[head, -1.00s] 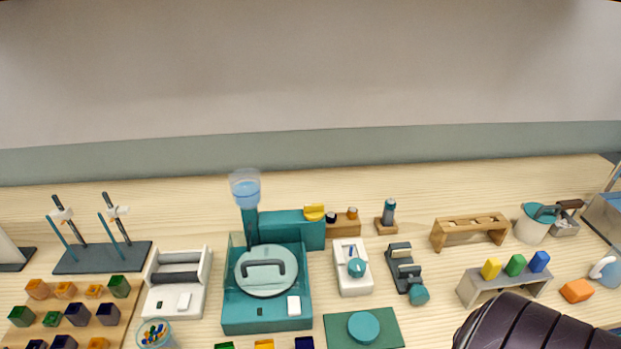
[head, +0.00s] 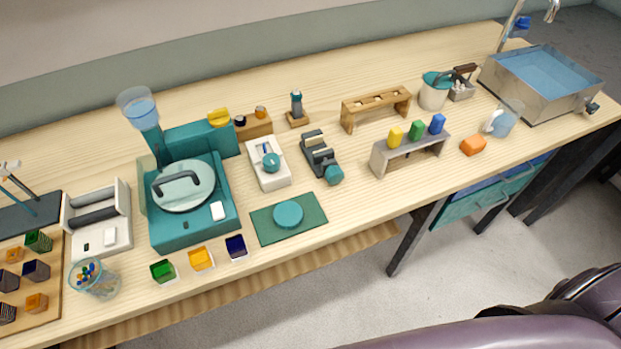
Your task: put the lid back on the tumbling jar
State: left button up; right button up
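A clear glass jar (head: 94,281) holding several small coloured pieces stands at the front left of the bench; its top looks open. A round teal disc (head: 288,213), which may be the lid, lies flat on a dark green mat (head: 262,228) in the middle front. A white frame with dark rollers (head: 97,222) stands behind the jar. I cannot tell for certain which vessel is the tumbling jar. Neither gripper is in view.
A teal machine (head: 196,229) stands between the rollers and mat. Coloured blocks (head: 201,259) line the front edge. A grey stand (head: 408,153), white bucket (head: 433,96) and sink (head: 546,84) are to the right. Bare bench lies right of the mat.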

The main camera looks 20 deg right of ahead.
aim_at(94, 279)
jog(key=z, duration=0.25)
jog(key=u, duration=1.55)
jog(key=k+l, duration=0.3)
